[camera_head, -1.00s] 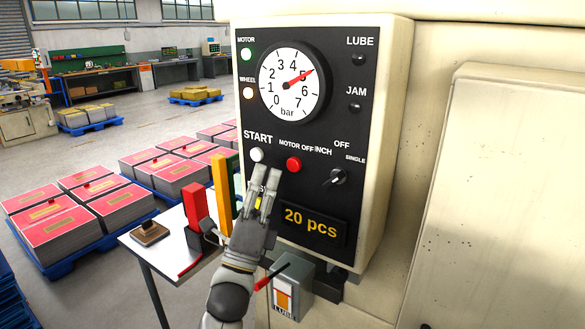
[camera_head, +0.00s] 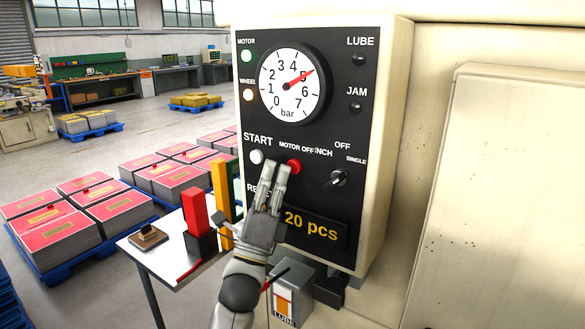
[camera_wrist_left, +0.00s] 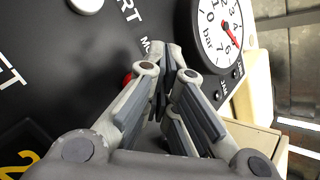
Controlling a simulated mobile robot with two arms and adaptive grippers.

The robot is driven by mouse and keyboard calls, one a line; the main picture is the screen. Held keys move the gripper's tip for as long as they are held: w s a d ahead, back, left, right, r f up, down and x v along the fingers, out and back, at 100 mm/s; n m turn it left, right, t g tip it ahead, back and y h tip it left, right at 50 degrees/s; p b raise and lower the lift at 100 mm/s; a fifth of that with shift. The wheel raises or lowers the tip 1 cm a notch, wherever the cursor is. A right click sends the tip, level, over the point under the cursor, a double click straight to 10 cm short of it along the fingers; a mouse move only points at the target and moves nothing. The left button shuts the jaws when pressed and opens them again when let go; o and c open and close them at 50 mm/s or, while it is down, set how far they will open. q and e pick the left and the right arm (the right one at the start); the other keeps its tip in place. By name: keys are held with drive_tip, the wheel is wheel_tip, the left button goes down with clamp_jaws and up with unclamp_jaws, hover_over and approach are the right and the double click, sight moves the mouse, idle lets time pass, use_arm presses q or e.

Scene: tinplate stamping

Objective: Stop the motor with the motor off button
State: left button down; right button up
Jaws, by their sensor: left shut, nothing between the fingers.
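The red motor off button (camera_head: 294,166) sits on the black control panel (camera_head: 317,118), under the "MOTOR OFF" label. My left gripper (camera_head: 276,168) is shut and empty in front of the panel. Its fingertips are just left of the red button in the head view and overlap its edge; I cannot tell whether they touch it. In the left wrist view the red button (camera_wrist_left: 127,78) is partly hidden behind the left finger of my gripper (camera_wrist_left: 170,70). My right gripper is not in view.
The white start button (camera_head: 257,157) is close to the left of my fingers. A selector knob (camera_head: 338,179) is to the right. The lube box (camera_head: 292,290) is below. A small table (camera_head: 150,262) with red and yellow blocks stands at the left.

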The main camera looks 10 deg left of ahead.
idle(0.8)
use_arm(q)
drive_tip(key=shift+w+d+b, duration=0.15)
drive_tip(key=shift+w+b, duration=0.2)
drive_tip(key=shift+w, duration=0.05)
drive_tip(key=shift+w+d+r+b, duration=0.1)
drive_tip(key=shift+w+d+b, duration=0.05)
drive_tip(key=shift+w+b, duration=0.25)
idle(0.8)
idle(0.3)
drive_tip(key=shift+s+a, duration=0.25)
drive_tip(key=shift+s, duration=0.55)
